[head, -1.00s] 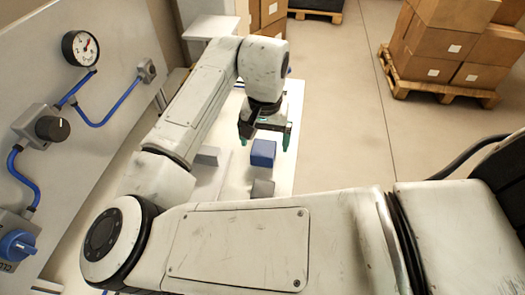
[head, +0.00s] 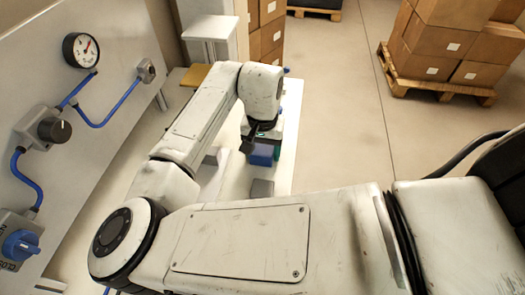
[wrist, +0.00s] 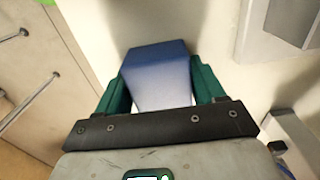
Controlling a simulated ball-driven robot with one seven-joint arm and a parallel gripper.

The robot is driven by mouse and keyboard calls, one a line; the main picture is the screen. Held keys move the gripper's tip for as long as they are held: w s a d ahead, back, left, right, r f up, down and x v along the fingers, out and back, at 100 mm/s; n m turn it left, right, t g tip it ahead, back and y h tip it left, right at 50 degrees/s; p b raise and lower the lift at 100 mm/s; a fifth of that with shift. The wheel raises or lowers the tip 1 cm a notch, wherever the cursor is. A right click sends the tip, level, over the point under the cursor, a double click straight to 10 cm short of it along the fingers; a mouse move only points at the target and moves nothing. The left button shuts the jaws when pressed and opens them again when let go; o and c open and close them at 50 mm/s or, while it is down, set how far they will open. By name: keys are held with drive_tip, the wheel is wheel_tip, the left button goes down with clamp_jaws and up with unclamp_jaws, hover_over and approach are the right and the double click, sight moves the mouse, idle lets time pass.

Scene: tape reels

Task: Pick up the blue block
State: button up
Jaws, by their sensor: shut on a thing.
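The blue block (head: 262,160) is on the white table (head: 236,185), below the end of my arm. In the wrist view the blue block (wrist: 158,75) fills the space between the green fingers. My gripper (wrist: 160,88) is shut on it, with one finger against each side. In the head view my gripper (head: 263,150) partly hides the top of the block. I cannot tell whether the block is touching the table.
A grey block (head: 262,188) lies just in front of the blue block. A wall panel with a gauge (head: 81,50), knobs and blue hoses stands at the left. Cardboard boxes on a pallet (head: 440,88) stand at the back right, with clear floor between.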

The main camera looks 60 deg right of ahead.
drive_tip(key=c, duration=0.6)
drive_tip(key=shift+r, duration=0.15)
